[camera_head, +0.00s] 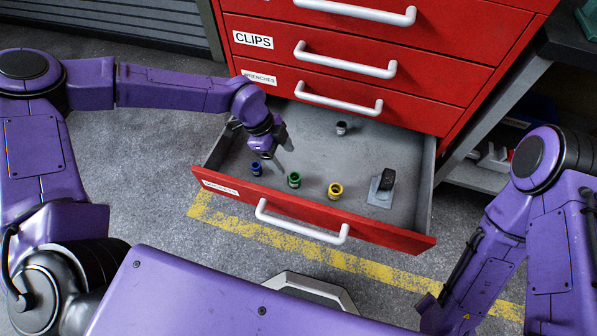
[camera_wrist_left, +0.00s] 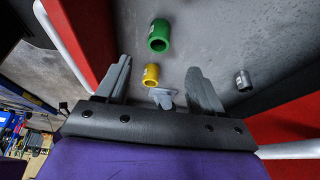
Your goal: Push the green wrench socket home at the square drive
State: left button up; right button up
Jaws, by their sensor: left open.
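The green wrench socket (camera_head: 294,180) stands in the open drawer, between a blue socket (camera_head: 256,169) and a yellow socket (camera_head: 335,191). My left gripper (camera_head: 277,163) is over the drawer, up and left of the green socket, open and empty. In the left wrist view the green socket (camera_wrist_left: 159,36) lies beyond the open fingers (camera_wrist_left: 160,88), apart from them. A light grey plate with a dark block (camera_head: 385,181) is at the drawer's right; I cannot make out the square drive on it. My right gripper is not in view.
The red drawer front with its white handle (camera_head: 300,224) is on the near side. A dark grey socket (camera_head: 341,128) stands towards the back of the drawer. Closed drawers (camera_head: 370,62) rise behind. The drawer floor between the sockets and the back is mostly bare.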

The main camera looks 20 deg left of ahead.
aim_at(294, 176)
pick_arm(q)
jog(key=b+x, duration=0.2)
jog(key=x, duration=0.8)
jog(key=shift+f, duration=0.1)
jog(key=shift+a, duration=0.1)
jog(key=c, duration=1.3)
